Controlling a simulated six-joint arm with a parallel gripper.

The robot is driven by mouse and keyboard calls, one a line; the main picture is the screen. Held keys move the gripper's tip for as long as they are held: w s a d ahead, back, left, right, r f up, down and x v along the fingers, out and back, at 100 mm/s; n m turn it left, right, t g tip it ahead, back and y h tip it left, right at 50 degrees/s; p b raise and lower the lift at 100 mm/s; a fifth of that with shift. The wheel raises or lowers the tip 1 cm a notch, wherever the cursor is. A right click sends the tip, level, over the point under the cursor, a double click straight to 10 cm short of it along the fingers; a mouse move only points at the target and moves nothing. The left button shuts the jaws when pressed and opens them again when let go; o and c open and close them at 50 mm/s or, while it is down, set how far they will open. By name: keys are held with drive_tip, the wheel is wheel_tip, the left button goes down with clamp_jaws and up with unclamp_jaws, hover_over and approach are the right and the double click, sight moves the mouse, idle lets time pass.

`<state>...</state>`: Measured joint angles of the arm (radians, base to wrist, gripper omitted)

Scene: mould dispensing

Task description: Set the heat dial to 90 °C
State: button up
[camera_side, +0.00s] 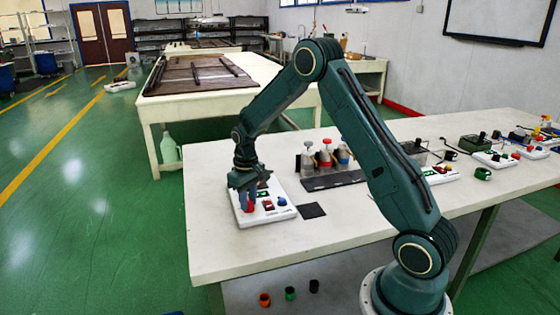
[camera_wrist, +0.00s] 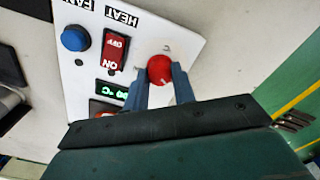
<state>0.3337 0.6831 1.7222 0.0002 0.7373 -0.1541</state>
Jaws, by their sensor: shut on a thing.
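The white control panel (camera_side: 265,218) lies near the left end of the white table; it also shows in the wrist view (camera_wrist: 185,38). The red round dial (camera_wrist: 159,69) sits on the panel between the two blue fingers of my gripper (camera_wrist: 160,84). My gripper is shut on the dial, and in the side view my gripper (camera_side: 246,190) points down at the panel. A green-lit display (camera_wrist: 111,90) ends in "°C", but its first digit is unclear. A red OFF/ON switch (camera_wrist: 115,51) is under the HEAT label.
A blue knob (camera_wrist: 75,38) is near the FAN label. Several bottles (camera_side: 326,157) stand in a dark rack behind the panel. A dark flat square (camera_side: 311,210) lies to its right. The table's front left is clear.

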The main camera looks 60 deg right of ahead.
drive_tip(key=o, duration=1)
drive_tip(key=shift+r, duration=0.1)
wheel_tip(320, 180, up, 14)
idle(0.5)
